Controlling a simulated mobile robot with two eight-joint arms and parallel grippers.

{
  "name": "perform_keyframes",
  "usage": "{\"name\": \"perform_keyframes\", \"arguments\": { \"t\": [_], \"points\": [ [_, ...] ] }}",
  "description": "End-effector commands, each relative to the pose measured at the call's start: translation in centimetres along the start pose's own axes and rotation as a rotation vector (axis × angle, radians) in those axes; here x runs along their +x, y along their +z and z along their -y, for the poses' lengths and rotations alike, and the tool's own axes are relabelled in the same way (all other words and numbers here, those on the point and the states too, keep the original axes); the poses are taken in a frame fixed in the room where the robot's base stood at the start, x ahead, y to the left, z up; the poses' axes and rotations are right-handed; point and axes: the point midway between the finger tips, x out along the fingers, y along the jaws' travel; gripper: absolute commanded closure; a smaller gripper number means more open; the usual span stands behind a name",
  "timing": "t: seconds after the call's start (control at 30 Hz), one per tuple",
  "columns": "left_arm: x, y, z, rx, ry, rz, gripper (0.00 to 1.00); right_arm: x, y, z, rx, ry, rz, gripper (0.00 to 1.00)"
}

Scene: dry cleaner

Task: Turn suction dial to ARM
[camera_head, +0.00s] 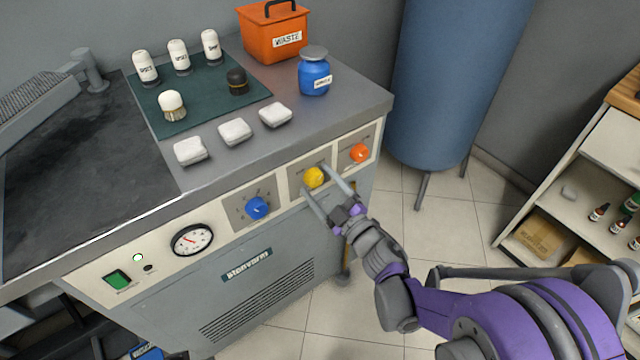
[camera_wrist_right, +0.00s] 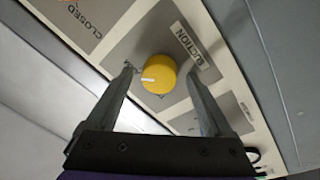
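The suction dial is a yellow round knob (camera_head: 314,177) on the front panel, between a blue knob and an orange one. In the right wrist view the yellow knob (camera_wrist_right: 158,74) has a white pointer mark and sits beside a label reading SUCTION (camera_wrist_right: 188,47). The pointer aims left in that view; the position label near it is partly hidden by a finger. My right gripper (camera_head: 323,186) is open, its fingers on either side of the knob; in the wrist view the fingertips (camera_wrist_right: 161,72) stand apart from it. My left gripper is not in view.
A blue knob (camera_head: 257,208), a pressure gauge (camera_head: 192,240) and an orange knob (camera_head: 360,153) share the panel. Bottles, brushes and white pads stand on the top. A blue tank (camera_head: 450,80) is behind; a shelf (camera_head: 590,170) is at right.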

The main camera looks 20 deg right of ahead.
Motion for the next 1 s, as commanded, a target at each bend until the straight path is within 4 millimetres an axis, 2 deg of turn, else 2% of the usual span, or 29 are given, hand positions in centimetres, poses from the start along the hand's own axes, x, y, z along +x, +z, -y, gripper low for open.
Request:
{"name": "perform_keyframes", "arguments": {
  "t": [0.17, 0.27, 0.7, 0.83, 1.0],
  "points": [
    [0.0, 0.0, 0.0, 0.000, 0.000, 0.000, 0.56, -0.2, 0.0, 0.0, -0.001, 0.000, 0.000, 0.15],
    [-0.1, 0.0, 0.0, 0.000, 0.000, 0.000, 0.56, -1.2, 0.0, -0.1, -0.002, 0.001, 0.000, 0.15],
    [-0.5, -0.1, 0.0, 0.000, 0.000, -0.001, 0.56, -9.4, 0.1, -0.1, -0.002, 0.002, 0.002, 0.15],
    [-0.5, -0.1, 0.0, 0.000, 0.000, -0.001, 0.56, -10.5, 0.0, -0.1, -0.001, 0.001, 0.001, 0.15],
    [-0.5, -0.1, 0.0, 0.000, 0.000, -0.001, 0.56, -10.8, 0.0, 0.0, 0.000, 0.000, 0.000, 0.15]
  ]
}}
